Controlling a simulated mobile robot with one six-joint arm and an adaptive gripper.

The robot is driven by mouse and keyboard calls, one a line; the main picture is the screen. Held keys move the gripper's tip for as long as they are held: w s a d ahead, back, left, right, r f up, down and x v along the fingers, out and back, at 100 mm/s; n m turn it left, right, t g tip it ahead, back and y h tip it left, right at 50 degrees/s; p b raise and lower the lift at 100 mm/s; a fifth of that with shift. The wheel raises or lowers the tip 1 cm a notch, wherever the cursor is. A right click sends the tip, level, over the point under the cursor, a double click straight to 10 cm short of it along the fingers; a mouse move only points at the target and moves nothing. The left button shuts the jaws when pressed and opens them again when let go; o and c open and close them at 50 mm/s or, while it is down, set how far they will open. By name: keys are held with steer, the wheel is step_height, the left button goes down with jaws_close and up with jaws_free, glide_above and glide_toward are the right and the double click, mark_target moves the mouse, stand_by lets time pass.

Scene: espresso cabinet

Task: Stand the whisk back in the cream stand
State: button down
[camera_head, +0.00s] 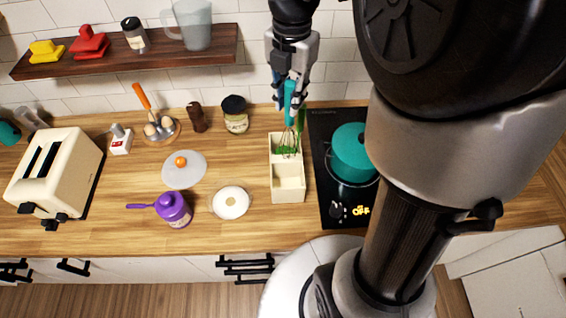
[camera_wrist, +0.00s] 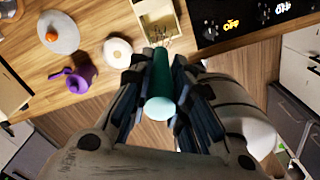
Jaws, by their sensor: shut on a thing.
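My gripper (camera_head: 291,95) is shut on the teal handle of the whisk (camera_head: 290,112) and holds it upright, wires down. The wire end hangs at the back compartment of the cream stand (camera_head: 288,202), a cream box with two compartments. I cannot tell whether the wires are above the compartment or inside it. Something green (camera_head: 301,120) stands in that same compartment, beside the whisk. The front compartment looks empty. In the wrist view the teal handle (camera_wrist: 160,103) lies between my fingers (camera_wrist: 163,80), and part of the cream stand (camera_wrist: 150,12) shows beyond.
A black cooktop (camera_head: 332,190) with a teal pot (camera_head: 353,152) is close to the right of the stand. A jar (camera_head: 235,115) is to its left, and a white round dish (camera_head: 230,202) lies front left. A wooden shelf (camera_head: 130,62) hangs on the wall.

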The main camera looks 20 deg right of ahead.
mark_target(289, 118)
step_height(289, 118, down, 19)
steer(key=shift+r+b, duration=0.15)
steer(key=shift+b, duration=1.1)
steer(key=shift+f, duration=0.2)
steer(key=c, duration=1.5)
jaws_free()
steer(key=shift+r, duration=0.1)
step_height(289, 118, up, 12)
steer(key=shift+a+r+p, duration=0.1)
steer(key=shift+r+p, duration=0.05)
steer(key=shift+p, duration=0.75)
steer(key=s+a+r+m+t, duration=0.1)
steer(key=s+a+r+m, duration=0.1)
steer(key=s+m, duration=0.4)
steer(key=s+a+r+m+t, duration=0.2)
steer(key=s+m, duration=0.4)
steer(key=m, duration=0.4)
steer(key=s+a+r+m+t, duration=0.1)
steer(key=s+r+m, duration=0.3)
steer(key=m, duration=0.5)
steer(key=shift+s+a+r+t, duration=0.2)
steer(key=shift+s+a+t, duration=0.1)
steer(key=shift+s+a, duration=0.55)
